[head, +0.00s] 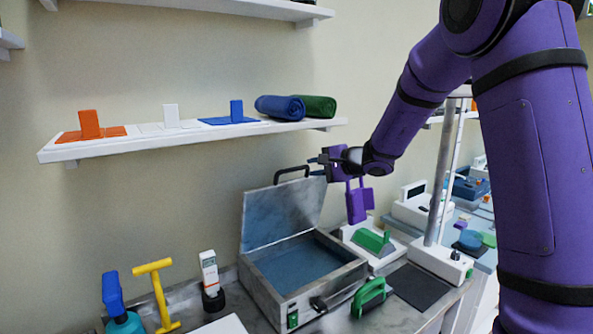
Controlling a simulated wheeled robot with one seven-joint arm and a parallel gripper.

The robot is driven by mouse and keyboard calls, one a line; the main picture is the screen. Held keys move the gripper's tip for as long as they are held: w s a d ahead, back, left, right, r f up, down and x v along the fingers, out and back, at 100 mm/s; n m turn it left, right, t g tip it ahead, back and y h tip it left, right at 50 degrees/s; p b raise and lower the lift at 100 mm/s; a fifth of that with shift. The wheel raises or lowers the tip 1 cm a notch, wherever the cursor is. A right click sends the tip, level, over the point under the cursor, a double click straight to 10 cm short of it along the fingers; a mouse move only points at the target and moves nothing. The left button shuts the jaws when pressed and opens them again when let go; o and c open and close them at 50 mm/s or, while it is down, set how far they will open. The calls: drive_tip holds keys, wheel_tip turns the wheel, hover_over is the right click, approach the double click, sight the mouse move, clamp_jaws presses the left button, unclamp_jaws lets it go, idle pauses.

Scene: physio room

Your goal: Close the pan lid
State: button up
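A metal pan (348,268) shaped like a box stands on the counter with blue content or lining inside. Its hinged lid (283,213) is raised at the back, leaning slightly backward, with a black handle (291,173) at its top edge.
A green block on a white base (371,241) sits right of the pan, below my gripper. A green-handled item (369,297) lies at the pan's front right. A yellow T-handle (155,290) and a white device (209,275) stand left. A shelf (190,140) runs above.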

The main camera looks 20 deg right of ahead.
sight(297, 169)
drive_tip(key=x, duration=0.7)
drive_tip(key=shift+w+a, duration=0.1)
